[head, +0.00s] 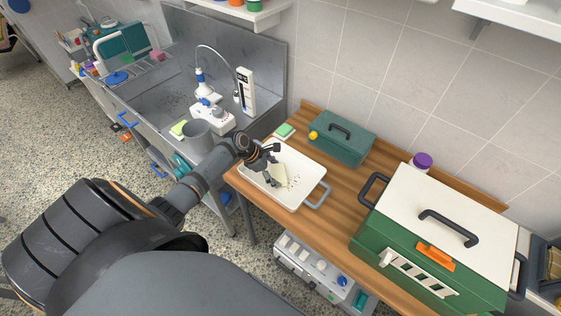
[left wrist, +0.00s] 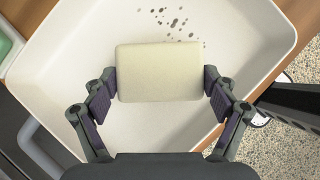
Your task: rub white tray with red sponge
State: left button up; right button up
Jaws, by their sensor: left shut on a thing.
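The white tray (head: 305,160) lies on the wooden table, with a grey handle at its near right side. My left gripper (head: 273,172) is inside it, shut on a cream-coloured sponge (head: 280,174). In the left wrist view the cream sponge (left wrist: 160,72) sits between both finger pads of the left gripper (left wrist: 160,84), over the floor of the white tray (left wrist: 62,75). I cannot tell whether the sponge touches the tray floor. Dark specks (left wrist: 178,24) lie on the tray floor beyond it. The held sponge does not look red. My right gripper is not in view.
A green toolbox (head: 342,140) and a green-and-white block (head: 284,131) stand behind the tray. A large green box with a white lid (head: 440,205) is to the right. A metal sink (head: 165,85) is at left, with a small pinkish block (head: 157,56) beyond.

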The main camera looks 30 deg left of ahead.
aim_at(283, 171)
pick_arm(q)
jog(key=r+p, duration=0.3)
jog(key=shift+w+d+r, duration=0.1)
jog(key=shift+w+r, duration=0.2)
jog(key=shift+w, duration=0.05)
jog(key=shift+s+r+p, duration=0.1)
jog(key=shift+r+p, duration=0.6)
jog(key=shift+p, duration=0.05)
jog(key=shift+r, duration=0.75)
jog(key=shift+s+d+r, duration=0.1)
jog(key=shift+r, duration=0.3)
jog(key=shift+w+a+f, duration=0.2)
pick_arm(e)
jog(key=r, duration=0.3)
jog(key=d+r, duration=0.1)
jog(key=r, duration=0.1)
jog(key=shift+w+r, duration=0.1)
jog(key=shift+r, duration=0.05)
